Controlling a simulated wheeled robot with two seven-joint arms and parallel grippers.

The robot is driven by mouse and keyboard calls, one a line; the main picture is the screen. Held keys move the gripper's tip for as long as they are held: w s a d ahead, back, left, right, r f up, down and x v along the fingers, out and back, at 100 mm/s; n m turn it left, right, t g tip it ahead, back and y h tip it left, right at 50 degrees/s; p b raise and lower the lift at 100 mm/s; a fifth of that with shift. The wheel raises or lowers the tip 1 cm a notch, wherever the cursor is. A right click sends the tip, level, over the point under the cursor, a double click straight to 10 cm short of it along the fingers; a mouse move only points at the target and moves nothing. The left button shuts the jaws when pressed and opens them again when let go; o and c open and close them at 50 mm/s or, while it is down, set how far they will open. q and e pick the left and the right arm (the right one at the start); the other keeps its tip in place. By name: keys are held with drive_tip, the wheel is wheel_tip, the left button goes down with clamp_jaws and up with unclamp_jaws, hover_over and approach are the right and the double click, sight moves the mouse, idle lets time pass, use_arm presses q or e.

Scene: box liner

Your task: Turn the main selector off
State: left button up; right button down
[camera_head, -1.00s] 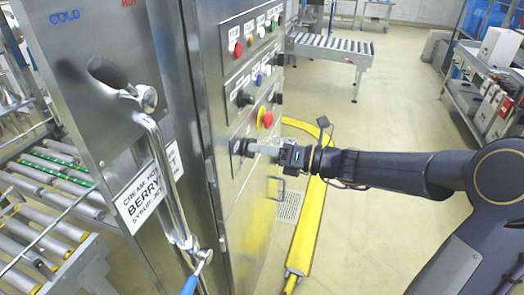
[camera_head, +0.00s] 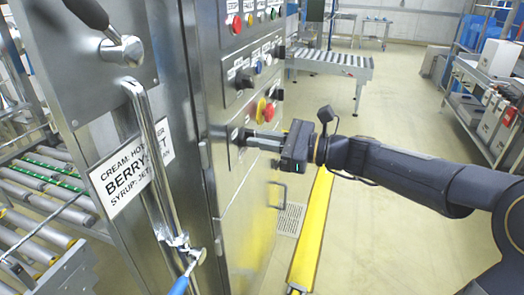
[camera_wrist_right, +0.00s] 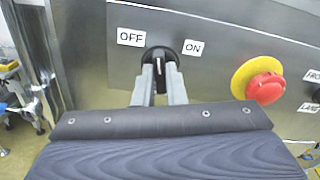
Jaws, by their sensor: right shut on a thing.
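The main selector is a round black knob (camera_wrist_right: 160,53) on the steel cabinet panel, with an OFF label (camera_wrist_right: 131,37) to its left and an ON label (camera_wrist_right: 193,47) to its right. My right gripper (camera_wrist_right: 160,72) is shut on the knob's handle, one grey finger on each side. The handle stands nearly upright in the right wrist view, between the two labels. In the head view the right gripper (camera_head: 246,138) reaches the panel from the right, and its fingers partly hide the knob. My left gripper is not in view.
A red emergency button on a yellow base (camera_wrist_right: 264,84) sits right of the selector. Above it are black knobs and coloured buttons (camera_head: 237,24). A metal lever pipe (camera_head: 150,160) stands at left. A yellow floor strip (camera_head: 312,235) runs below my arm; open floor lies right.

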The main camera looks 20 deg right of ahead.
drive_tip(key=shift+f+n+b, duration=0.1)
drive_tip(key=shift+n+b, duration=2.85)
drive_tip(key=shift+n, duration=0.15)
drive_tip(key=c, duration=1.5)
unclamp_jaws()
drive_tip(key=shift+s+d, duration=0.1)
drive_tip(key=v, duration=0.7)
drive_tip(key=shift+s+d, duration=0.2)
